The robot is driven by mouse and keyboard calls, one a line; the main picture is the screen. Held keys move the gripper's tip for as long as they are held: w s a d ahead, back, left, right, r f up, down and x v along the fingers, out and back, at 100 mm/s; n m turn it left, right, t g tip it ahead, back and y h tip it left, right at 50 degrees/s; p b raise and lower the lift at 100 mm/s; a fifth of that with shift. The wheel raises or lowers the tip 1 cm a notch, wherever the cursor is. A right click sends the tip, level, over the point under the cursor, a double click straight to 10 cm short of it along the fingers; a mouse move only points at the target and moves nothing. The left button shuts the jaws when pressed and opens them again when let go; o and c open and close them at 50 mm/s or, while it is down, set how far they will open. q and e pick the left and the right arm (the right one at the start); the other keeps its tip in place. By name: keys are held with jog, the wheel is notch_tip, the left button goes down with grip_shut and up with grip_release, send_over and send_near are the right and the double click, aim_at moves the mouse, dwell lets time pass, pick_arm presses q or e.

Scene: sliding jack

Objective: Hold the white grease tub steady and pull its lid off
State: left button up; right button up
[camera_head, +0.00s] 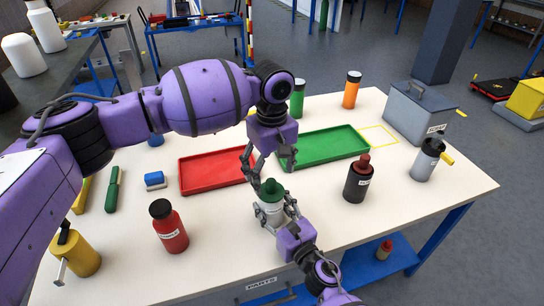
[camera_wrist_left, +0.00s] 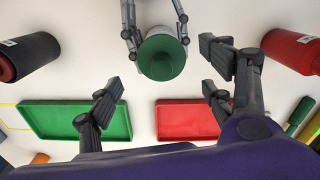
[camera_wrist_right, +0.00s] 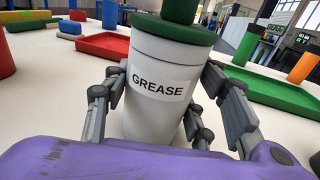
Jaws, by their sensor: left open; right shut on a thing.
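The white grease tub (camera_head: 270,211) stands upright on the table, with a green knobbed lid (camera_head: 271,190) on top. In the right wrist view the tub (camera_wrist_right: 152,108) shows a label reading GREASE. The lid (camera_wrist_right: 172,28) sits on its top there. My right gripper (camera_head: 276,212) is shut around the tub's body. My left gripper (camera_head: 268,178) is open, pointing down above and just behind the lid. In the left wrist view the lid (camera_wrist_left: 162,58) lies beyond the two spread left fingertips (camera_wrist_left: 163,88), with nothing between them.
A red tray (camera_head: 215,187) and a green tray (camera_head: 340,160) lie behind the tub. A red bottle (camera_head: 170,232) stands left and a dark red-capped bottle (camera_head: 357,183) right. A grey box (camera_head: 418,112) sits at the back right.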

aim_at(272, 180)
pick_arm(q)
jog(key=shift+f, duration=2.4)
jog(key=c, duration=1.2)
jog(key=shift+r, duration=1.6)
pick_arm(e)
jog(key=o, duration=1.4)
